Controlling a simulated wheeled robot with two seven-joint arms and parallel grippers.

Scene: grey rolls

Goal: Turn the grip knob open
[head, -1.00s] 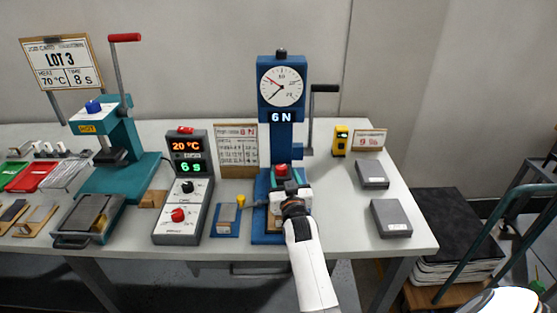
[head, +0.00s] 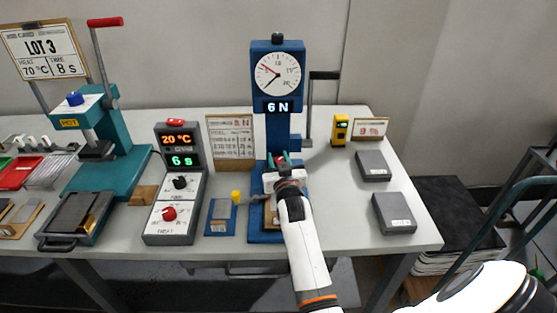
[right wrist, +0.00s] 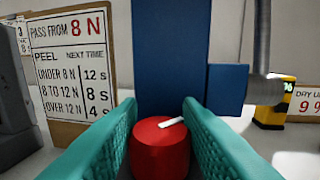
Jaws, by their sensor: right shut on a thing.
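The red grip knob (right wrist: 160,148) has a white pointer line on top, directed to the right and slightly up in the right wrist view. It stands at the front of the blue tester (head: 278,75), which has a round dial and a "6 N" display. My left gripper is in neither current view.
Left of the tester stand a grey control box (head: 176,185) reading 20 °C and 6 s, and a blue holder (head: 221,218) with a yellow knob. Two grey blocks (head: 393,213) lie to the right. A crank handle (head: 310,105) is on the tester's right side.

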